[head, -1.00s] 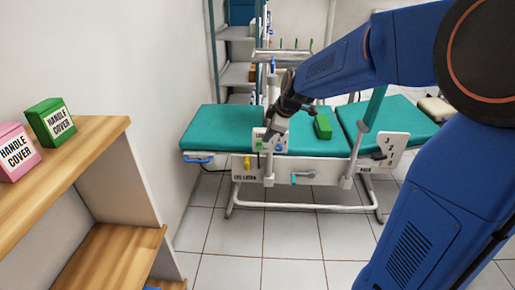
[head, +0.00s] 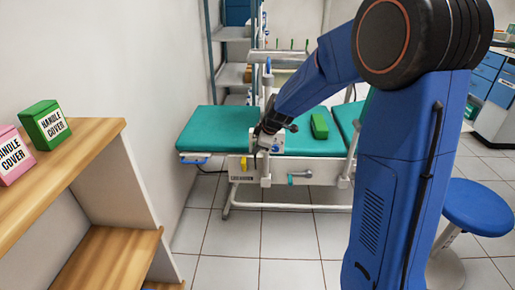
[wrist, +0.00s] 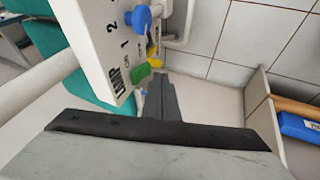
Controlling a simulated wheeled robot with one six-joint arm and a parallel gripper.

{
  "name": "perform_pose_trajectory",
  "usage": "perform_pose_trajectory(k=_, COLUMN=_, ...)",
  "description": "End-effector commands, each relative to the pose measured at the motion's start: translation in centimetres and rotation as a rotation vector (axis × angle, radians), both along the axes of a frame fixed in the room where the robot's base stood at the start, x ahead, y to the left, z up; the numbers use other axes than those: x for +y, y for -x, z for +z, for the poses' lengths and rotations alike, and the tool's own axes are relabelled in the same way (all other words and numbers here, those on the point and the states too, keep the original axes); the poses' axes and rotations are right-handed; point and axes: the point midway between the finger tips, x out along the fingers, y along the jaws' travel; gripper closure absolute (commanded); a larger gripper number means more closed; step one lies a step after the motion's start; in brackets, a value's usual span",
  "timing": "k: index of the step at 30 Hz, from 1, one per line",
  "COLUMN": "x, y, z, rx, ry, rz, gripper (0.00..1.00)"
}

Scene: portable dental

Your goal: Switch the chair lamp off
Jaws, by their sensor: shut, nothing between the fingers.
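A white control panel (wrist: 95,35) with printed numbers fills the upper left of the wrist view. It carries a blue knob (wrist: 138,18) and a green switch part (wrist: 141,74). In the head view the panel (head: 278,142) sits at the near side of the teal chair (head: 225,128), partly hidden by my arm. My gripper (wrist: 160,85) is shut and empty, its dark fingers close beside the green part. I cannot tell whether they touch. The gripper also shows at the panel in the head view (head: 262,150). The lamp itself I cannot make out.
A green block (head: 320,126) lies on the seat. A wooden shelf (head: 95,140) with handle cover boxes stands left. A blue stool (head: 480,207) stands right.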

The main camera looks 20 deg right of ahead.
Motion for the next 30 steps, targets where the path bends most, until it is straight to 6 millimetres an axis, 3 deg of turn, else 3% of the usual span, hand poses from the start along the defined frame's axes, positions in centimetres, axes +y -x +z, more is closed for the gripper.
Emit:
perform_pose_trajectory(k=6, x=-0.3, y=-1.1, z=-0.4, rx=-0.001, ry=0.000, rz=0.000, gripper=1.00)
perform_pose_trajectory(k=30, x=-0.5, y=-1.6, z=-1.1, rx=-0.001, ry=0.000, rz=0.001, gripper=1.00)
